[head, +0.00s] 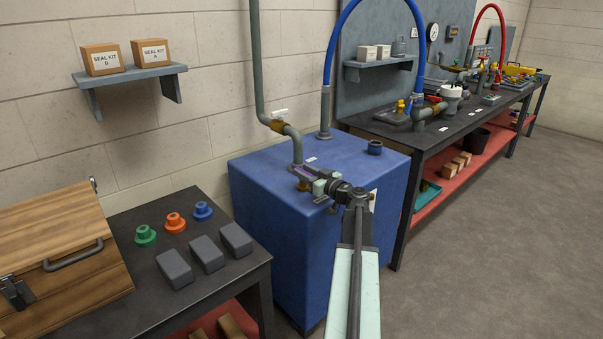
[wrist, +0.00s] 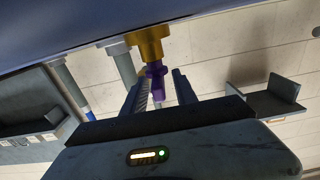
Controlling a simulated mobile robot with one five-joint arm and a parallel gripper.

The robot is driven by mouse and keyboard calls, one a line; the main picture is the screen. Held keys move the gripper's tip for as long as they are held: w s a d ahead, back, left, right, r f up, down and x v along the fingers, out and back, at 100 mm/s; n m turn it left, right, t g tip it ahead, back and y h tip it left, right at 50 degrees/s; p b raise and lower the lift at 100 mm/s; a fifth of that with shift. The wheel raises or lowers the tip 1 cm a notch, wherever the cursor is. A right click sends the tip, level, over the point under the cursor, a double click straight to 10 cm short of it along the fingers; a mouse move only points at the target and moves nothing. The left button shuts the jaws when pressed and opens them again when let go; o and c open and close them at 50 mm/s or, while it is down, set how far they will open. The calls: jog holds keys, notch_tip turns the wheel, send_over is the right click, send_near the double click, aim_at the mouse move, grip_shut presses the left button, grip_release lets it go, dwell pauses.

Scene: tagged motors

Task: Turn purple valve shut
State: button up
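The purple valve handle (wrist: 156,82) sticks out from a brass valve body (wrist: 148,46) in the wrist view. My gripper (wrist: 161,76) is open, with one finger on each side of the handle; firm contact is not visible. My gripper hides part of the valve there.
A grey pipe (head: 293,145) with a white lever rises from the tank close behind my gripper. A blue hose (head: 327,90) stands farther back. A dark bench with loose parts (head: 425,125) is at right. A table with several flanges and blocks (head: 195,310) is at left.

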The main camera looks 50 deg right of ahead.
jog(key=shift+w, duration=0.2)
grip_shut()
jog(key=shift+w+d+n+y, duration=0.1)
jog(key=shift+d+n+y, duration=0.15)
jog(key=shift+n+y, duration=1.05)
jog(key=shift+y, duration=0.7)
jog(key=shift+a+y, duration=0.25)
jog(key=shift+y, duration=0.05)
